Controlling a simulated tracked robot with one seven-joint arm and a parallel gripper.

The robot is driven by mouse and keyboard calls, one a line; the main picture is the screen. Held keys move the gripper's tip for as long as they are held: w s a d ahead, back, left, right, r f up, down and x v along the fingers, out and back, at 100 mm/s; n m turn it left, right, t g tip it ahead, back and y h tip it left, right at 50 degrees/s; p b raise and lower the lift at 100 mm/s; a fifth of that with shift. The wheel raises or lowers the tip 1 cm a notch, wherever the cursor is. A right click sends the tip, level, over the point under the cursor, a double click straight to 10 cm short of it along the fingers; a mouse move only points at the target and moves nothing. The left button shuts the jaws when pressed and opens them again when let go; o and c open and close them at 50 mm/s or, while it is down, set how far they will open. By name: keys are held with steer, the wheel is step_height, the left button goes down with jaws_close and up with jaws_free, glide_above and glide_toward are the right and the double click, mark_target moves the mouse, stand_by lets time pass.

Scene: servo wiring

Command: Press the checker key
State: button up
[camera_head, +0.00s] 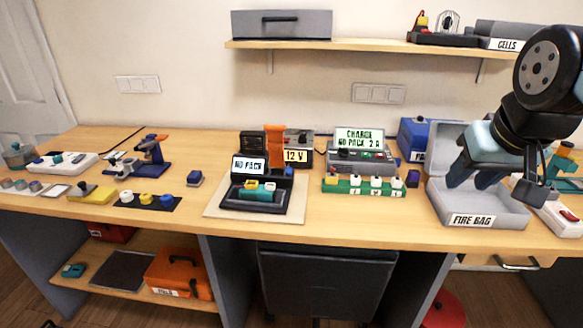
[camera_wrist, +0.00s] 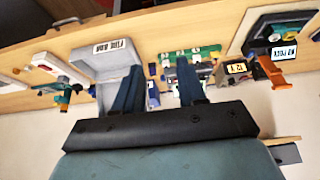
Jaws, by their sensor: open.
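A black device with a "NO PACK" screen (camera_head: 248,166), which looks like the checker, stands on a pale mat (camera_head: 230,208) left of centre. On its front are a yellow part (camera_head: 251,185) and a white part (camera_head: 269,187); I cannot tell which is the key. The device also shows in the wrist view (camera_wrist: 284,48), upside down at the upper right. My gripper (camera_head: 468,184) is open and empty, high at the right over the fire bag box, far from the device. Its two blue fingers show spread in the wrist view (camera_wrist: 160,72).
The open grey fire bag box (camera_head: 472,220) is below my gripper. A 12 V unit (camera_head: 296,146) and an orange upright part (camera_head: 274,140) stand behind the device. A shelf (camera_head: 370,47) is above.

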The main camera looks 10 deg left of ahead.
jaws_close()
stand_by(1.5)
